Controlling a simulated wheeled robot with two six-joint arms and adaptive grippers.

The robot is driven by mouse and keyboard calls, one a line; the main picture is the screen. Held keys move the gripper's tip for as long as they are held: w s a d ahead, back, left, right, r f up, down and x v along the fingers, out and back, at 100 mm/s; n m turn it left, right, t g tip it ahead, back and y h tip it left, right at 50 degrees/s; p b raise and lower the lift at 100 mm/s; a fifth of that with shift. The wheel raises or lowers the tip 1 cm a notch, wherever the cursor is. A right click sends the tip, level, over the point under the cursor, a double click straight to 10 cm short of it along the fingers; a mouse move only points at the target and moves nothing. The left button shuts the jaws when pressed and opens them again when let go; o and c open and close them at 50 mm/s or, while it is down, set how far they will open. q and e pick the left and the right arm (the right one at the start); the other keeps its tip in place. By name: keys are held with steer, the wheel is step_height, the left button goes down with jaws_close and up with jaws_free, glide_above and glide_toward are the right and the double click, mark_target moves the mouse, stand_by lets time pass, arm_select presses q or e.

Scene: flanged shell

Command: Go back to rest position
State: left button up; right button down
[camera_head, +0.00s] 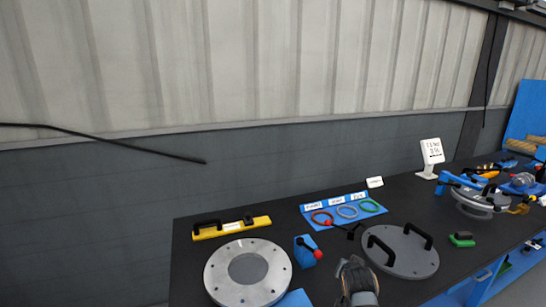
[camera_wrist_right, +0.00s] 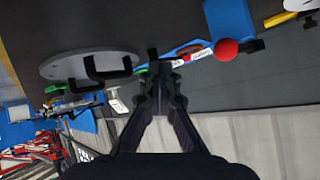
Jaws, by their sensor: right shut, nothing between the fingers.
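My right gripper (camera_wrist_right: 160,72) is shut and empty in the wrist view, its fingers together above the dark table. In the head view my right gripper and wrist (camera_head: 356,276) show at the bottom centre, between the round plates, with the fingertips hard to make out. My left gripper is not in view.
The black bench (camera_head: 400,205) holds a flanged ring plate (camera_head: 223,270), a grey disc with two handles (camera_head: 412,259), a blue block with a red ball (camera_head: 307,251), a blue ring tray (camera_head: 333,224) and a yellow bar (camera_head: 208,231). A wall stands behind.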

steer(key=shift+n+g, duration=0.4)
steer(key=shift+g, duration=0.2)
steer(key=s+f, duration=0.2)
steer(key=s+d+f, duration=0.1)
steer(key=s, duration=0.1)
steer(key=shift+s+d+f, duration=0.2)
steer(key=shift+f, duration=0.15)
steer(key=s+f+n+g+y, duration=0.1)
steer(key=s+f+n+g, duration=0.2)
steer(key=s, duration=1.2)
steer(key=s+f+n+g+y, duration=0.1)
steer(key=s+f+n+g, duration=0.2)
steer(key=s, duration=1.1)
step_height(320, 180, down, 24)
steer(key=s+d, duration=0.2)
steer(key=d, duration=0.1)
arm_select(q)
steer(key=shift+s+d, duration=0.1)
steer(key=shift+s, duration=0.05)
arm_select(e)
steer(key=s+d+f+g, duration=0.1)
steer(key=s+f+g, duration=0.1)
steer(key=s+f, duration=1.6)
steer(key=shift+s+f, duration=0.15)
steer(key=shift+s, duration=0.3)
